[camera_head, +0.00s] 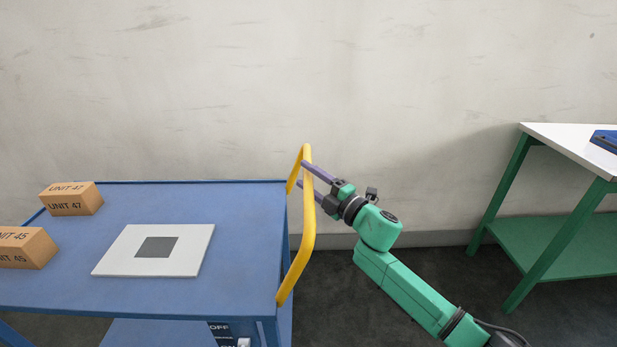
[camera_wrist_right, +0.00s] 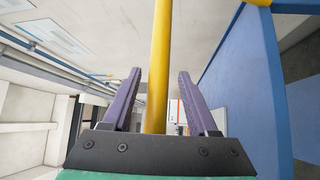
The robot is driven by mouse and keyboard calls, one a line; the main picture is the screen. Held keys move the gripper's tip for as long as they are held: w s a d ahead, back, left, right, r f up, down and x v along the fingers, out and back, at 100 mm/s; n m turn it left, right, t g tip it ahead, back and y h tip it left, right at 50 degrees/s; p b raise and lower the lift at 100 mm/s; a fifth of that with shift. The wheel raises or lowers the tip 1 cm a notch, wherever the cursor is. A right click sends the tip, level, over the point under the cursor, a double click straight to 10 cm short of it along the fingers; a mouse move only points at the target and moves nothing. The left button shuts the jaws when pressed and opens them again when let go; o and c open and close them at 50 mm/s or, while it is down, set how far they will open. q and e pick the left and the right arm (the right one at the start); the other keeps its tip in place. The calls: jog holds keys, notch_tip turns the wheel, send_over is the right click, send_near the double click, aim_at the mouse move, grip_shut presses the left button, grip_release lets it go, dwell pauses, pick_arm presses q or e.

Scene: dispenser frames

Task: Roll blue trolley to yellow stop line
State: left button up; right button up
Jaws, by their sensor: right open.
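The blue trolley (camera_head: 243,222) stands at the left in the head view, and its blue side shows at the right of the right wrist view (camera_wrist_right: 243,85). Its yellow handle (camera_head: 309,232) rises along the trolley's right end. My right gripper (camera_head: 303,174) is at the upper part of the handle. In the right wrist view its two purple fingers (camera_wrist_right: 160,76) are open, with the yellow handle bar (camera_wrist_right: 159,60) between them and a gap on both sides. My left gripper is not in view. The yellow stop line is not visible in either view.
On the trolley top lie a white plate (camera_head: 115,257) with a grey square and two cardboard boxes (camera_head: 72,199) (camera_head: 27,247). A green table (camera_head: 545,240) with a white top stands at the right, bearing a blue object (camera_head: 606,140). Dark floor (camera_head: 440,270) is clear between trolley and table.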

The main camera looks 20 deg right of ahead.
grip_shut()
dwell(1.3)
